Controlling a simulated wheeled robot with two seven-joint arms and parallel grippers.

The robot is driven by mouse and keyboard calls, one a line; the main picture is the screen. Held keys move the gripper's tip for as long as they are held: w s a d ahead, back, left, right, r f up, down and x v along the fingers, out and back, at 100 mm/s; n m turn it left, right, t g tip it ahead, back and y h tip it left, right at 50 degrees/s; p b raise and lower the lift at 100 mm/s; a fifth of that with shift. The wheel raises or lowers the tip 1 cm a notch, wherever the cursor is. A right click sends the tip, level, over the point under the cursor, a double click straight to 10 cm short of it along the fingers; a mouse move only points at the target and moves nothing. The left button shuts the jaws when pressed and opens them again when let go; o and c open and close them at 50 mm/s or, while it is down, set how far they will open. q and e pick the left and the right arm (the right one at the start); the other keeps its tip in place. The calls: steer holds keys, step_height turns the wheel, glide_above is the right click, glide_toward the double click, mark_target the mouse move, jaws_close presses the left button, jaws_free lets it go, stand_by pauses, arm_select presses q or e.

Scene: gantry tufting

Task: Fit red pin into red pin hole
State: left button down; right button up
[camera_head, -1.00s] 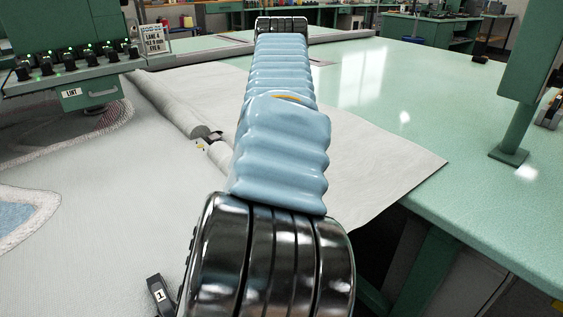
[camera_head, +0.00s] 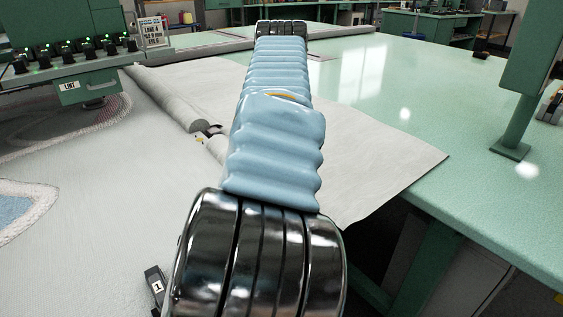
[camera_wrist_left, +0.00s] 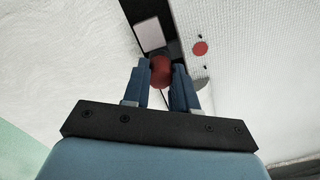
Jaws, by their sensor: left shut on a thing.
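My left gripper (camera_wrist_left: 161,75) shows in the left wrist view with its blue fingers shut on the red pin (camera_wrist_left: 161,72), whose rounded red body shows between the fingertips. Beyond the fingers lies a dark gap with a pale square piece (camera_wrist_left: 149,36). A flat red disc (camera_wrist_left: 200,48) sits to the right on a white gridded surface; I cannot tell whether it marks the red pin hole. No open hole shows clearly. In the head view a light-blue sleeved arm of mine fills the middle, and no gripper shows there.
White cloth (camera_head: 90,200) covers the left, with a rolled edge (camera_head: 175,105) and a small dark piece (camera_head: 208,132) near it. A green machine with knobs (camera_head: 70,55) stands upper left. A black clip marked 1 (camera_head: 155,287) is at the bottom. The green table (camera_head: 420,110) is mostly clear.

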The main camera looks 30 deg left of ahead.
arm_select(q)
steer(key=shift+f, duration=0.45)
steer(key=c, duration=0.8)
jaws_free()
step_height(320, 180, up, 8)
steer(key=shift+f+p, duration=0.25)
steer(key=shift+p, duration=0.3)
